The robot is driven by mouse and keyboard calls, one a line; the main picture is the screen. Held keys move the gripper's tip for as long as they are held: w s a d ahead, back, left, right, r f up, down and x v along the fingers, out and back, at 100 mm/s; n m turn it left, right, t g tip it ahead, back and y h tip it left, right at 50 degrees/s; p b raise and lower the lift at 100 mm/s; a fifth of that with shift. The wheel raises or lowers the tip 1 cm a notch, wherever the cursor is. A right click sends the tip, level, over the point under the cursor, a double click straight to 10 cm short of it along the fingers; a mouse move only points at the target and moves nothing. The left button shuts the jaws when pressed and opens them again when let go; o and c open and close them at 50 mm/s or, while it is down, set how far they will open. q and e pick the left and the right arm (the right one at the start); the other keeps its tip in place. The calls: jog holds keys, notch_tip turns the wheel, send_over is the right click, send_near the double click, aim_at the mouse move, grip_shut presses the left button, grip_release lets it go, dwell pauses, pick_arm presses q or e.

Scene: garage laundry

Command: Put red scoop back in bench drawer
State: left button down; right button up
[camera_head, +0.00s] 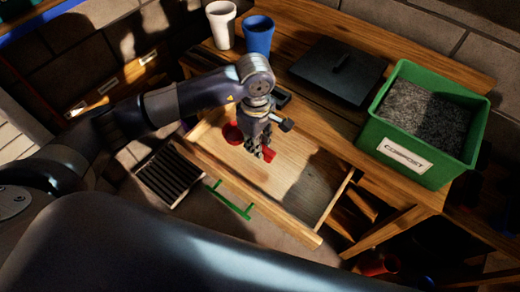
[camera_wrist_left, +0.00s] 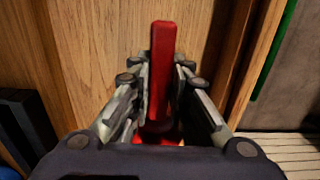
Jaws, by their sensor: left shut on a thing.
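The bench drawer (camera_head: 300,185) is pulled open, with a bare wooden bottom and a green handle (camera_head: 232,202) on its front. My left gripper (camera_head: 262,150) points down over the drawer, toward its left half. It is shut on the red scoop (camera_head: 232,133), which shows on both sides of the fingers. In the left wrist view the scoop's long red handle (camera_wrist_left: 162,65) stands between the two fingers, with the drawer's wood (camera_wrist_left: 100,50) behind. I cannot tell whether the scoop touches the drawer bottom. My right gripper is not in view.
On the wooden bench top stand a white cup (camera_head: 221,28), a blue cup (camera_head: 258,38), a dark flat lid (camera_head: 335,75) and a green compost bin (camera_head: 410,165) with grey contents. A slatted dark grate (camera_head: 170,176) lies left of the drawer. The drawer's right half is clear.

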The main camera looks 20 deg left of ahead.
pick_arm(q)
notch_tip(320, 180, down, 4)
jog(key=shift+s+r, duration=0.1)
jog(key=shift+r, duration=0.05)
jog(key=shift+f, duration=0.25)
jog(key=c, duration=1.5)
grip_release()
